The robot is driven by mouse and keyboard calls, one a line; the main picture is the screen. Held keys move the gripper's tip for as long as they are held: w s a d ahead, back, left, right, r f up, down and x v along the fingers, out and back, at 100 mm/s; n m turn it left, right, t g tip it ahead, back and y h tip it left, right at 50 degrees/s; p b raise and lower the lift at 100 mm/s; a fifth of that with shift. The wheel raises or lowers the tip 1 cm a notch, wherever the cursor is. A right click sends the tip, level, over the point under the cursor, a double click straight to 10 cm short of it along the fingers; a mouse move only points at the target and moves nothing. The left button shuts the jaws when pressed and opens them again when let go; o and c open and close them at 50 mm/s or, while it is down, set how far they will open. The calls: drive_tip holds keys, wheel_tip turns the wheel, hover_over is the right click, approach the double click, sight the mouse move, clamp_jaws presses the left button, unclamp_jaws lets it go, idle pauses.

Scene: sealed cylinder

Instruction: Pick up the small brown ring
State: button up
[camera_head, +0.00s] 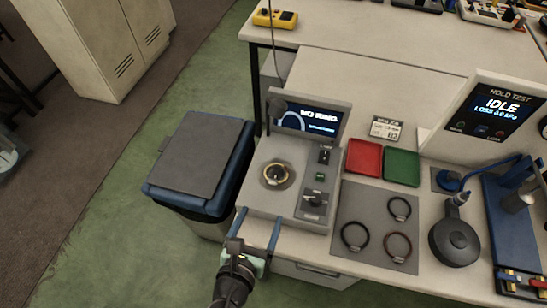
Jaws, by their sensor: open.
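Three thin rings lie apart on a grey mat (376,221) on the bench. The lower right ring (387,239) looks dark brown. The upper ring (391,212) looks darker and slightly smaller, and the left ring (342,235) looks black. At this size I cannot tell for certain which is the small brown one. My gripper (260,214) is open, with two blue fingers spread at the front edge of the grey test device (258,210). It is left of the mat, away from all the rings, and nothing shows between its fingers.
The device has a round gold-rimmed seat (276,174) and a lit screen (312,119). A red tray (363,156) and a green tray (402,167) stand behind the mat. A black round gauge-like tool (454,243) and a blue fixture (505,230) are right. A lidded bin (198,153) stands left.

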approach(273, 183)
drive_tip(key=x, duration=0.3)
drive_tip(key=shift+w+d+r, duration=0.1)
drive_tip(key=shift+d+r, duration=0.05)
drive_tip(key=shift+d, duration=0.2)
drive_tip(key=shift+a+f+b+x, duration=0.15)
drive_tip(key=shift+b+x, duration=0.1)
drive_tip(key=shift+x, duration=0.65)
drive_tip(key=shift+a+f+b+x, duration=0.1)
drive_tip(key=shift+b+x, duration=0.15)
drive_tip(key=shift+x, duration=0.6)
drive_tip(key=shift+a+b+x, duration=0.15)
drive_tip(key=shift+b+x, duration=0.1)
drive_tip(key=shift+x, duration=0.65)
clamp_jaws()
